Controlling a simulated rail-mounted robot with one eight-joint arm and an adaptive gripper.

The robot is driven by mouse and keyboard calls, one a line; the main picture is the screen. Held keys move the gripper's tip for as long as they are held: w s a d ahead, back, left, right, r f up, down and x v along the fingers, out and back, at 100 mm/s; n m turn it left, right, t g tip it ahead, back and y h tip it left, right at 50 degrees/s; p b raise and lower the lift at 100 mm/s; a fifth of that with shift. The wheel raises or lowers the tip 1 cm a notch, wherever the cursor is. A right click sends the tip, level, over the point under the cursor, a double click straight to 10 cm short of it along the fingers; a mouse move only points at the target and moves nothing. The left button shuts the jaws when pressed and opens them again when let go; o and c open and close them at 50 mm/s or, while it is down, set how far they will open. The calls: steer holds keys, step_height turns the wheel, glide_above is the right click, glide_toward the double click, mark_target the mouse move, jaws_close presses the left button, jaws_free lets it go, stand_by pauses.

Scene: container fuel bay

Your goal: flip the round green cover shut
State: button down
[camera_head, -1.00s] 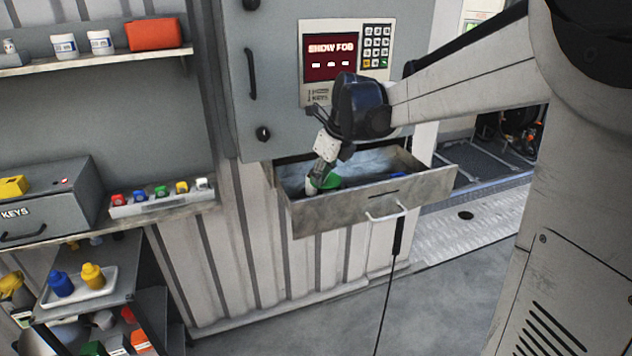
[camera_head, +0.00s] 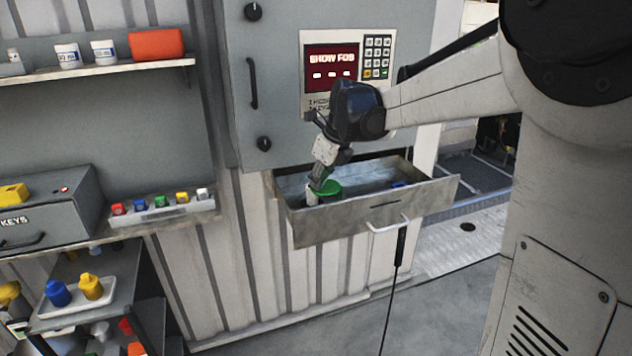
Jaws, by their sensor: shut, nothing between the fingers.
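The round green cover (camera_head: 328,187) shows inside the open metal drawer (camera_head: 372,215), near its left end. It looks roughly level, but whether it is fully down is too small to tell. A white cylindrical thing (camera_head: 312,195) stands just left of it. My gripper (camera_head: 318,184) points down into the drawer, its fingers shut and empty, right at the cover's left edge. I cannot tell whether the fingers touch the cover. The fingertips partly hide the cover's left side.
A small blue thing (camera_head: 398,184) lies in the drawer's right part. The grey cabinet with a red display (camera_head: 331,62) and keypad (camera_head: 377,56) rises behind my gripper. The drawer's white handle (camera_head: 388,227) faces front. A shelf with coloured pieces (camera_head: 161,202) is at left.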

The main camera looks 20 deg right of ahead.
steer(key=shift+s+d, duration=0.15)
steer(key=shift+d, duration=0.3)
steer(key=s+a+r+p, duration=0.1)
steer(key=s+r+p, duration=0.2)
steer(key=r, duration=0.6)
steer(key=p, duration=0.2)
steer(key=shift+s+r+p, duration=0.2)
steer(key=shift+p, duration=0.2)
steer(key=shift+a, duration=0.1)
